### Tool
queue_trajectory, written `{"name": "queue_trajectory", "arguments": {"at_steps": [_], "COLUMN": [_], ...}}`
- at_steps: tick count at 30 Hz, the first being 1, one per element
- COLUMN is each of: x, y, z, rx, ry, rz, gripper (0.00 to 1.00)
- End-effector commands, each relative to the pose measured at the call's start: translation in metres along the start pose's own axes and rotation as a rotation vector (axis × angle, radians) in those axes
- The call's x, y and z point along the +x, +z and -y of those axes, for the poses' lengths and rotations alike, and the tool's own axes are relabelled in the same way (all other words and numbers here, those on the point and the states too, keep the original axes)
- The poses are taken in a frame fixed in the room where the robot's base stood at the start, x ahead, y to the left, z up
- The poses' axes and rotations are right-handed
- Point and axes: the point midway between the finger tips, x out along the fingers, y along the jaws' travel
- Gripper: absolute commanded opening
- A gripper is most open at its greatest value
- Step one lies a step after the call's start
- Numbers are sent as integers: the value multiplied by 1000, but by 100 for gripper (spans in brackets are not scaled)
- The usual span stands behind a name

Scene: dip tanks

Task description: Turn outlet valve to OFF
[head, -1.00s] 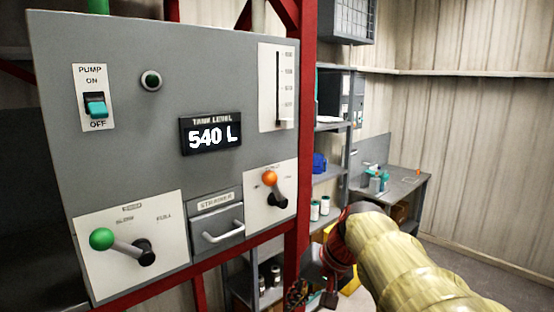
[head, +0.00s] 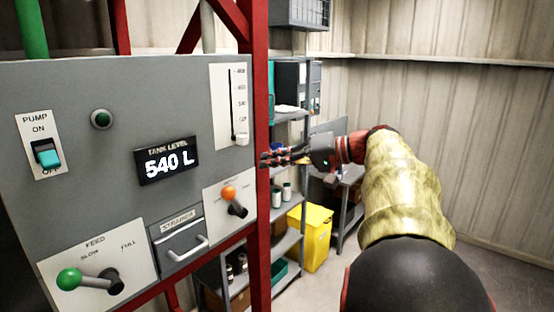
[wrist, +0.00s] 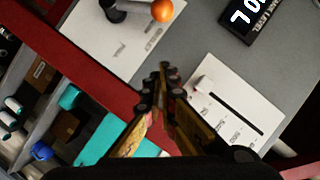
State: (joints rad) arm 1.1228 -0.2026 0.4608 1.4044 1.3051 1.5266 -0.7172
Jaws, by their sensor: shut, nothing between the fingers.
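A lever with an orange knob (head: 229,193) sits on a white plate at the panel's lower right; its label is too small to read in the head view. The knob tilts up and left of its black pivot. The orange knob also shows at the top of the wrist view (wrist: 162,10). My gripper (head: 266,158) is shut and empty. In the wrist view my fingertips (wrist: 163,70) point between the lever plate and the slider plate.
The grey panel also bears a green-knobbed FEED lever (head: 70,279), a STRAINER drawer (head: 180,246), a PUMP switch (head: 47,154), a 540 L display (head: 167,161) and a slider plate (head: 231,105). A red post (head: 262,240) edges it. Shelves and a yellow bin (head: 312,238) stand behind.

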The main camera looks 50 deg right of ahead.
Motion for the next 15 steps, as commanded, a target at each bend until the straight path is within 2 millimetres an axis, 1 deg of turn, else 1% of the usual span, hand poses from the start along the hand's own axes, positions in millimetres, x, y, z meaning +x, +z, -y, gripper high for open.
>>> {"name": "queue_trajectory", "arguments": {"at_steps": [1,3,8,9,12,15], "x": [11,25,56,60,61,64], "y": [0,0,0,3,18,28], "z": [3,3,2,3,2,2], "rx": [1,0,2,2,3,2], "ry": [-3,-3,-1,0,1,1], "rz": [5,5,5,4,1,1], "gripper": [0,0,0,0,0,0]}}
